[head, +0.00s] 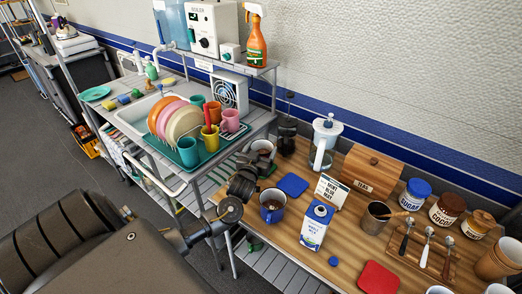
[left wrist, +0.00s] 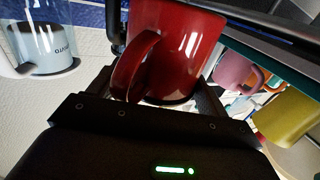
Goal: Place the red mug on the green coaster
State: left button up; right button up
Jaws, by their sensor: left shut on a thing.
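The red mug (left wrist: 178,50) fills the middle of the left wrist view, its handle towards me. My left gripper (left wrist: 155,95) is shut on it, with a finger on either side. In the head view my left gripper (head: 250,172) is over the counter's left end, beside the dish rack. A mug shape shows just beyond its fingers, partly hidden, its colour hard to make out. A small patch of green (head: 268,169) shows beside the gripper, low on the counter; it looks like the green coaster, mostly hidden. My right gripper is not in view.
A blue coaster (head: 293,185), a filled blue mug (head: 272,206) and a milk carton (head: 316,226) stand close to the right of the gripper. A dish rack (head: 188,155) with mugs is left. A red coaster (head: 379,277) lies in front.

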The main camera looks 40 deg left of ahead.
pick_arm(q)
jog(key=shift+f+b, duration=0.3)
jog(key=shift+f, duration=0.25)
jog(key=o, duration=1.1)
jog(key=shift+f, duration=0.1)
